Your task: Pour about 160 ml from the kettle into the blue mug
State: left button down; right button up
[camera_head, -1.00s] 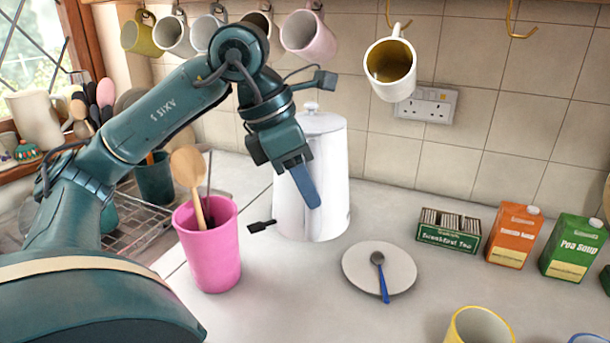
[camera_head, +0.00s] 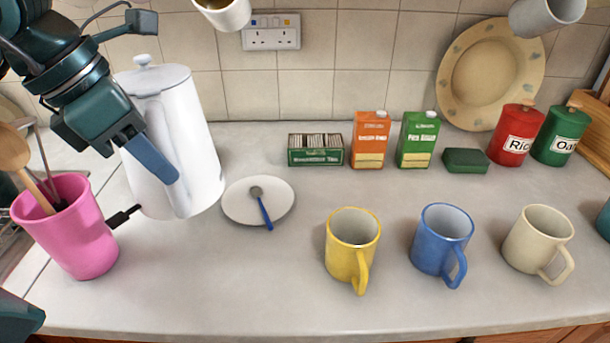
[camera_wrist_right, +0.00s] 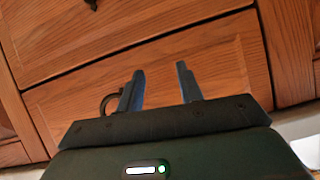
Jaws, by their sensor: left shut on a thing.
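The tall white kettle (camera_head: 196,130) stands on the worktop at the left of the head view, its lid on. My left gripper (camera_head: 153,160) is shut on the kettle's handle (camera_head: 178,150), on the near side; the gripper hides part of it. The blue mug (camera_head: 441,240) stands upright at the front right of the worktop, between a yellow mug and a cream mug, well apart from the kettle. My right gripper (camera_wrist_right: 160,88) shows in the right wrist view, open and empty in front of wooden drawers.
A pink tumbler (camera_head: 75,235) with utensils stands left of the kettle. A saucer (camera_head: 240,205) with a spoon lies right of it. The yellow mug (camera_head: 345,255) and cream mug (camera_head: 530,238) flank the blue mug. Cartons and tins line the back. A mug (camera_head: 225,14) hangs above.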

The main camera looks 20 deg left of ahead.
aim_at(444, 231)
jog(key=k+l, duration=0.75)
jog(key=l, duration=0.2)
